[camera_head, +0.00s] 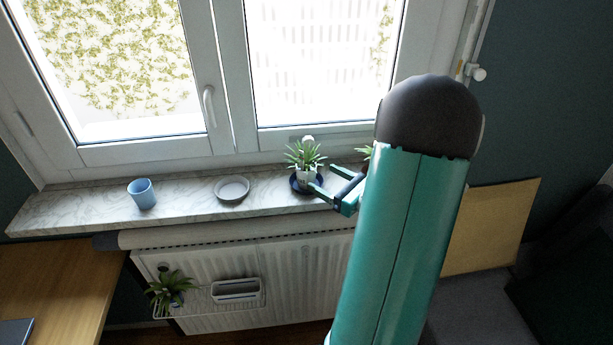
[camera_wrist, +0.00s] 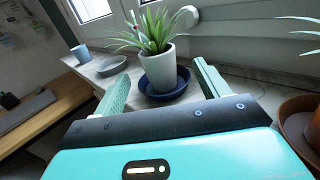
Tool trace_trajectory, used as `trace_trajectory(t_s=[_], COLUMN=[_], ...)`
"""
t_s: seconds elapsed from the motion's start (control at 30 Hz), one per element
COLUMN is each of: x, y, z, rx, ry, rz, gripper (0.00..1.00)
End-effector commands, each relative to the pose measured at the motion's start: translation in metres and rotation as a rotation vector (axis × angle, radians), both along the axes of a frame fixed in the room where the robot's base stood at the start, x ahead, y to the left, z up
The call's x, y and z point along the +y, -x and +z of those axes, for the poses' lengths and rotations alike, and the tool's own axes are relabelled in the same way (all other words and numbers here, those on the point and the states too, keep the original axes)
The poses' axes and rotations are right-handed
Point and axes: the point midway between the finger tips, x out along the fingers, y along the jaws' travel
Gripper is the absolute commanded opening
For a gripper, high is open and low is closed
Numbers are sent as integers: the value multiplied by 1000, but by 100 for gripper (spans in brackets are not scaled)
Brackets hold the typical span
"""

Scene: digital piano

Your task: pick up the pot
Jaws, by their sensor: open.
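A white pot (camera_wrist: 160,65) with a spiky green plant stands upright in a dark blue saucer (camera_wrist: 165,87) on the marble window sill. In the head view the pot (camera_head: 306,172) is on the right part of the sill, in its saucer (camera_head: 294,186). My gripper (camera_head: 327,178) reaches in from the right, with its fingertips close to the pot. In the wrist view my gripper (camera_wrist: 158,82) is open, one finger to the left and one to the right of the pot and saucer. I cannot tell whether a finger touches the pot.
Left on the sill are a grey dish (camera_head: 232,189) and a blue cup (camera_head: 142,193). A brown pot (camera_wrist: 300,128) stands close on the right in the wrist view. The window frame (camera_head: 270,140) rises behind. A radiator (camera_head: 290,270) with a rack is below.

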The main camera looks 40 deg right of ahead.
Motion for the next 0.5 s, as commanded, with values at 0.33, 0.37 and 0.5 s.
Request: trace_trajectory(t_s=[0.33, 0.37, 0.5], x=[7, 8, 12], y=[-30, -34, -55], z=[0, 0, -2], rx=[0, 0, 1], ry=[1, 1, 0], rz=[3, 3, 3], gripper=[74, 74, 74])
